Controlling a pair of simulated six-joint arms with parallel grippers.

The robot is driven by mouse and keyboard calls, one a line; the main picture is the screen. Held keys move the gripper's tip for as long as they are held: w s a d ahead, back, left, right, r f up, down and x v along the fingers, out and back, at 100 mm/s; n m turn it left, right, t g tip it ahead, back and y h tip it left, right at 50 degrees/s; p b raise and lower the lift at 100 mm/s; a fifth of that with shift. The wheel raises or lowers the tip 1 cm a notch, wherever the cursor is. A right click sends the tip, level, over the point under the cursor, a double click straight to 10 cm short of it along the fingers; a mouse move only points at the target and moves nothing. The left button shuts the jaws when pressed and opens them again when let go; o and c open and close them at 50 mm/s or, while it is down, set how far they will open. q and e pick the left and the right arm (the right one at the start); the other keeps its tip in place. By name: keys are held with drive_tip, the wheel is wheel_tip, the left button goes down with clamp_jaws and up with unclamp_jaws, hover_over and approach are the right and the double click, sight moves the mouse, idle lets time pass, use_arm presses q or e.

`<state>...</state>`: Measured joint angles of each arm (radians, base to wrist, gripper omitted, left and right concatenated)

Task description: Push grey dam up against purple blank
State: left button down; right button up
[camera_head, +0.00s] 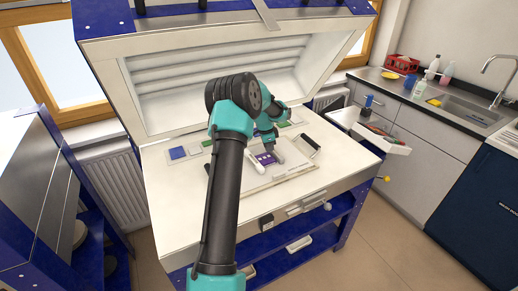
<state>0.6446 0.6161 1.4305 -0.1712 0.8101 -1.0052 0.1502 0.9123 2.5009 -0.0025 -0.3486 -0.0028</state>
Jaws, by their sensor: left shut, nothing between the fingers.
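The purple blank (265,158) lies on a pale board (290,178) on the kiln bed. Small white marks show on it. A pale bar (257,164) lies along its left side; I cannot tell whether it is the grey dam, or whether it touches the blank. My left gripper (278,154) is shut and empty, pointing down at the blank's right edge. Its grey fingers hide part of that edge, and contact is too small to judge. A dark-edged pale bar (311,145) lies farther right. My right gripper is not in view.
The kiln lid (205,90) stands open behind the bed. A blue square (178,153) and green pieces lie along the bed's back. A white tray (385,140) with tools stands at the right. The bed's front right is clear.

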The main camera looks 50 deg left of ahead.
sight(275, 152)
use_arm(q)
drive_tip(key=shift+w+d+f, duration=0.25)
drive_tip(key=shift+w+d, duration=0.05)
drive_tip(key=shift+w, duration=0.3)
drive_tip(key=shift+w+d+f, duration=0.2)
drive_tip(key=shift+w+d, duration=0.1)
drive_tip(key=shift+w, duration=0.3)
drive_tip(key=shift+f, duration=0.4)
drive_tip(key=shift+s+f, duration=0.15)
drive_tip(key=shift+s, duration=0.2)
drive_tip(key=shift+a, duration=0.1)
drive_tip(key=shift+a+r, duration=0.1)
drive_tip(key=shift+r, duration=0.7)
drive_tip(key=shift+r, duration=0.15)
